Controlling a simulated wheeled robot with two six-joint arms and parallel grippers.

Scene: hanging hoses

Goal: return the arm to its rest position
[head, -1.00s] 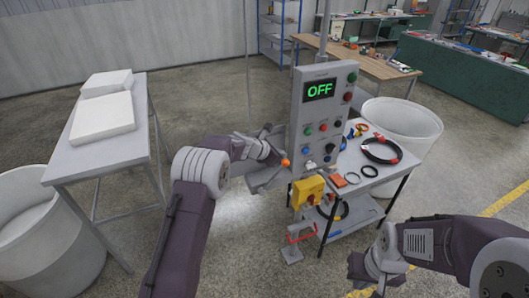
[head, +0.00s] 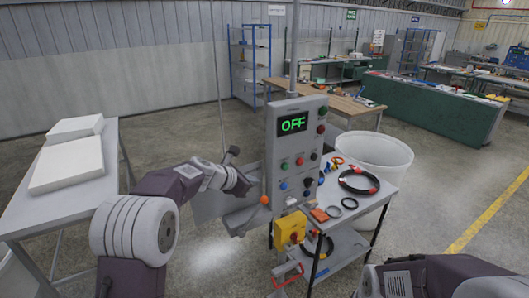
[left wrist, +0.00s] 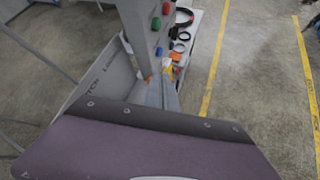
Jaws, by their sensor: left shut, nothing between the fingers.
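My left arm comes in from the left in the head view. Its gripper (head: 240,183) is shut and empty, beside the left edge of the grey control panel (head: 297,150). I cannot tell whether it touches the panel or the dark-knobbed lever (head: 232,152) there. My right arm (head: 425,277) is low at the bottom right, with its gripper mostly cut off by the frame edge. The panel display reads OFF in green. The left wrist view shows my purple-grey arm part across the bottom and the panel's edge (left wrist: 144,32) close by.
A small cart (head: 375,203) with hoses and rings stands right of the panel, in front of a white bin (head: 388,152). A yellow box (head: 290,229) is below the panel. A grey table (head: 28,211) with white blocks (head: 70,165) is at left. Floor is clear at right.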

